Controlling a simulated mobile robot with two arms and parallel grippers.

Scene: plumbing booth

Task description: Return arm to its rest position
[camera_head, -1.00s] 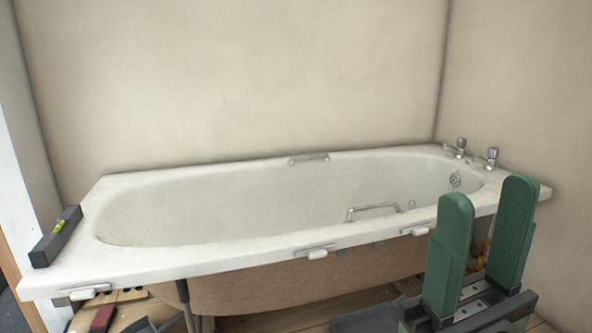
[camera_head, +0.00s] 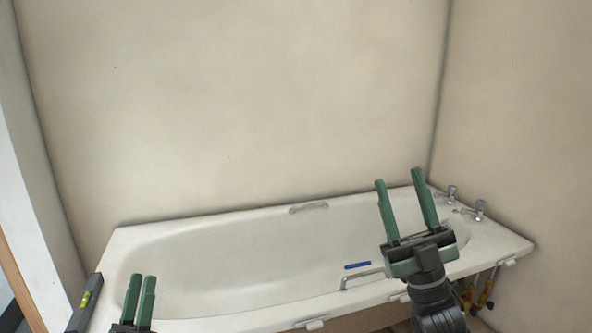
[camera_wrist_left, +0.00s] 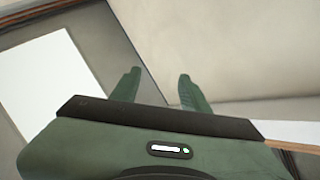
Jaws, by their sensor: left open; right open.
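My left gripper (camera_head: 140,298) is at the bottom left of the head view, with its green fingers pointing up in front of the left end of the bath. Its fingers also show in the left wrist view (camera_wrist_left: 158,85), apart and with nothing between them. My right gripper (camera_head: 406,190) is in front of the right part of the bath. Its two green fingers point up, spread apart and empty. The arm below it comes up from the bottom edge.
A white bathtub (camera_head: 190,290) stands against the back wall. A spirit level (camera_head: 85,302) lies on its left rim. A blue strip (camera_head: 358,265) shows inside the bath near a grab handle (camera_head: 362,279). Taps (camera_head: 479,210) stand at the right corner.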

